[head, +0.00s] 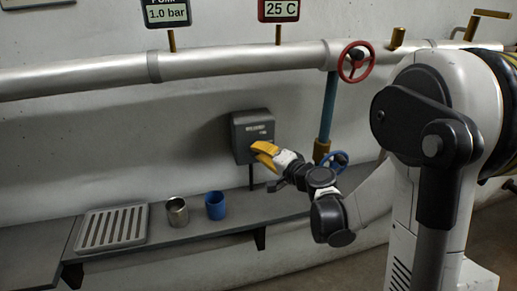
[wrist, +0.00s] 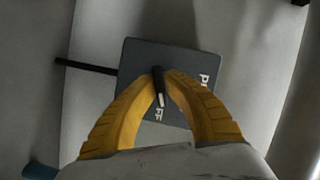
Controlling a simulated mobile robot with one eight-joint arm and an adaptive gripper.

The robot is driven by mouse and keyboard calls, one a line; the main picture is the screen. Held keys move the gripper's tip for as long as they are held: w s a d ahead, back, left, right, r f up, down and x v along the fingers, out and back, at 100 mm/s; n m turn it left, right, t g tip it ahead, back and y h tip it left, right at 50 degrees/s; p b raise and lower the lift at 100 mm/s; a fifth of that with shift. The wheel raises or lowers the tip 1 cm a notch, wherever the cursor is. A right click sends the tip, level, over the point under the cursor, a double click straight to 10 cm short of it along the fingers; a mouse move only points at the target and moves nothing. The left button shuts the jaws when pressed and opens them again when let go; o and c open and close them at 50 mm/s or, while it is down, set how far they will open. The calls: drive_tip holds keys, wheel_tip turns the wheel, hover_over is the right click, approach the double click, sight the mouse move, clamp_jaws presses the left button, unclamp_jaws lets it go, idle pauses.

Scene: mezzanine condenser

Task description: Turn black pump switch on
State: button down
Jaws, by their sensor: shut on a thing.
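The black pump switch is a dark box (head: 251,130) on the wall in the head view, with a cable running down from it. In the wrist view the same box (wrist: 138,55) lies straight ahead, with partly covered white lettering and a small dark lever (wrist: 159,88) with a pale edge. My gripper (head: 257,149) has yellow fingers and is at the lower front of the box. In the wrist view its fingertips (wrist: 164,76) close around the lever. The fingers hide part of the lettering, so I cannot tell which position the lever is in.
A silver pipe (head: 220,68) runs along the wall above, with a red valve wheel (head: 356,62). A blue valve wheel (head: 333,161) is near my wrist. A shelf (head: 185,236) below holds a slatted tray (head: 112,228), a metal cup (head: 177,212) and a blue cup (head: 215,205).

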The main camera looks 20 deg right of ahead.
drive_tip(key=n+g+h+p, duration=0.1)
drive_tip(key=n, duration=0.2)
drive_tip(key=shift+r, duration=0.1)
drive_tip(key=shift+n+g+h+p, duration=0.3)
drive_tip(key=shift+n+h+p, duration=0.15)
drive_tip(key=shift+n+h, duration=0.65)
drive_tip(key=shift+n, duration=0.3)
drive_tip(key=c, duration=1.5)
unclamp_jaws()
drive_tip(key=shift+s, duration=0.1)
drive_tip(key=v, duration=1.1)
drive_tip(key=shift+s+d, duration=0.15)
drive_tip(key=shift+s, duration=0.2)
